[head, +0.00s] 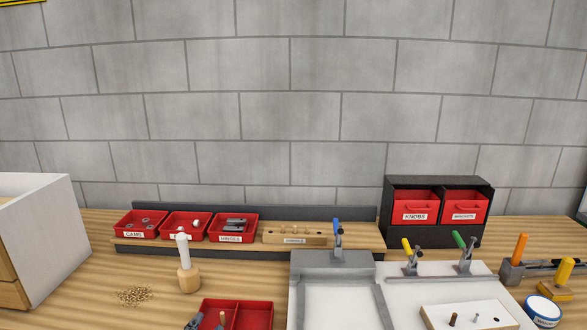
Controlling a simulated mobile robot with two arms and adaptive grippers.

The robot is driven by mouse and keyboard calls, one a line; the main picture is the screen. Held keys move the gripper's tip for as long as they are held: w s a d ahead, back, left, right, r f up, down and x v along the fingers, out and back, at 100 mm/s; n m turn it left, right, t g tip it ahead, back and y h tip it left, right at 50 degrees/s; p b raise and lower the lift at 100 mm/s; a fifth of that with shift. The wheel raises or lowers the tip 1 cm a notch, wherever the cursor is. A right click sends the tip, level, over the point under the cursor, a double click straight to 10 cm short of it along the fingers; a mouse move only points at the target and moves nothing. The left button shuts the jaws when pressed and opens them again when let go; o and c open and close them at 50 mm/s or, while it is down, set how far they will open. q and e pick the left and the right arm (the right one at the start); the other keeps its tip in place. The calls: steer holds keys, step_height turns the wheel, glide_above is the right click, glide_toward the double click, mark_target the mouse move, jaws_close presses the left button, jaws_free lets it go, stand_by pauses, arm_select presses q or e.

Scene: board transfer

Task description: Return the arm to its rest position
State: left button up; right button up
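Neither of my grippers nor my arms can be made out in the head view. A pale board (462,318) with a dowel and small holes lies at the bottom right, cut off by the frame edge. It rests on a white panel (392,289) with a yellow-handled clamp (409,258) and a green-handled clamp (463,252) at its back.
Labelled red bins (140,225) and a wooden dowel block (295,236) line the back. A black cabinet (436,182) holds red drawers. A white cabinet (42,232) stands left.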

arm_select(q)
steer(key=s+a+f+n+g, duration=0.25)
steer(key=s+f+g, duration=0.45)
steer(key=s+f, duration=0.4)
steer(key=s+a+f+n+g, duration=0.1)
steer(key=s+f+n+g, duration=0.3)
steer(key=s+f+g, duration=0.55)
steer(key=s+f+t, duration=0.1)
steer(key=s+f, duration=0.2)
steer(key=f, duration=1)
steer(key=s+f+t, duration=0.1)
steer(key=s+f, duration=0.2)
steer(key=f, duration=1)
steer(key=s+a+f+g, duration=0.1)
steer(key=s+a+f, duration=0.2)
steer(key=s+f, duration=1.2)
steer(key=shift+s+a+f+m+y, duration=0.2)
steer(key=shift+s+f+m+y, duration=0.2)
steer(key=shift+s, duration=0.2)
